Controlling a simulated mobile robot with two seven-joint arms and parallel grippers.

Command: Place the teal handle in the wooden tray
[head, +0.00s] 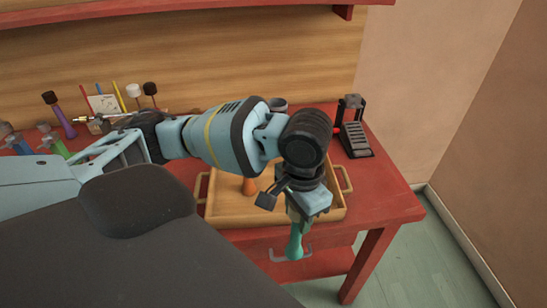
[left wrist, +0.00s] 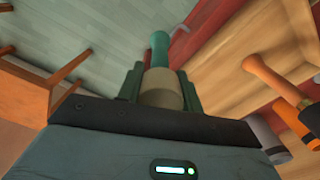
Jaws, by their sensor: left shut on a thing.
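My left gripper (head: 298,216) is shut on the teal handle (head: 295,243), which hangs down from the fingers. In the left wrist view, the teal handle (left wrist: 159,50) points away between the fingers, with a beige part of it held. The wooden tray (head: 225,217) lies on the red workbench, partly hidden by my left arm. The handle appears in front of the tray's near edge, outside it. In the left wrist view, the tray (left wrist: 228,60) is to the right of the handle. My right gripper is not in view.
An orange handle (head: 249,187) stands in the tray; the left wrist view shows another orange item (left wrist: 290,119) beside it. A black stand (head: 353,130) is behind right. Several tools, including a purple handle (head: 65,122), are at the back left. Floor (head: 420,260) is open at right.

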